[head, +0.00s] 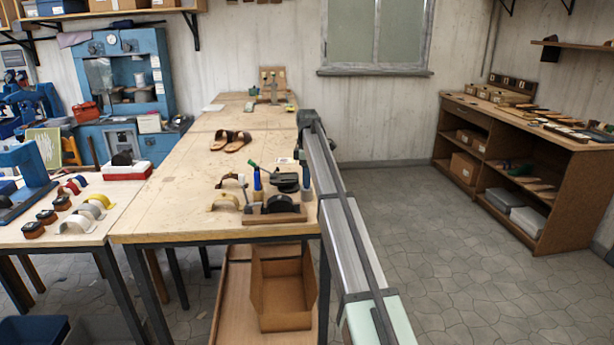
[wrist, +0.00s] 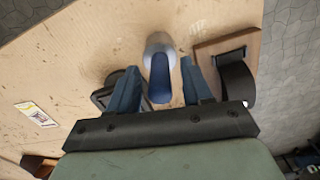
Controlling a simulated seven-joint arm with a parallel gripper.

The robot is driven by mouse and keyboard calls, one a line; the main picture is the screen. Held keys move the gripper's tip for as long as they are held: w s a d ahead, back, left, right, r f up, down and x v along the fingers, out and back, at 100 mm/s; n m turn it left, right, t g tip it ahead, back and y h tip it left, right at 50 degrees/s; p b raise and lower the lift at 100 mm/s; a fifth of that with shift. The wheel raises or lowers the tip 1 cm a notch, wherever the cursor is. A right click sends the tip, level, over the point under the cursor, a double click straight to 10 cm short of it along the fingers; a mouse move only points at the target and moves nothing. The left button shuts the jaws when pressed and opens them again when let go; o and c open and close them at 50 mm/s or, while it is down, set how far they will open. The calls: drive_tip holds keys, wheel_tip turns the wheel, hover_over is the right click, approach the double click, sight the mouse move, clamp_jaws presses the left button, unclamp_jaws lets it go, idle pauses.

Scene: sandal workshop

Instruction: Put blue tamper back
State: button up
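The blue tamper, with a blue handle (wrist: 160,82) and a pale round end (wrist: 159,43), stands on the workbench in the wrist view. My gripper (wrist: 159,66) has its two blue fingers apart, one on each side of the handle, with a gap on both sides. In the head view my gripper (head: 304,160) hangs over the right edge of the bench; the tamper seems to be the blue and pale shape (head: 306,187) under it, though small and partly hidden.
A wooden block with a black curved part (wrist: 236,80) stands close beside the right finger. A dark object (wrist: 112,92) is partly behind the left finger. Another blue-handled tool (head: 257,182) stands nearby. Sandals (head: 231,140) lie farther back; the bench around them is mostly clear.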

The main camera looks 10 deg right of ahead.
wheel_tip(320, 180, up, 12)
drive_tip(key=shift+r, duration=0.2)
idle(0.6)
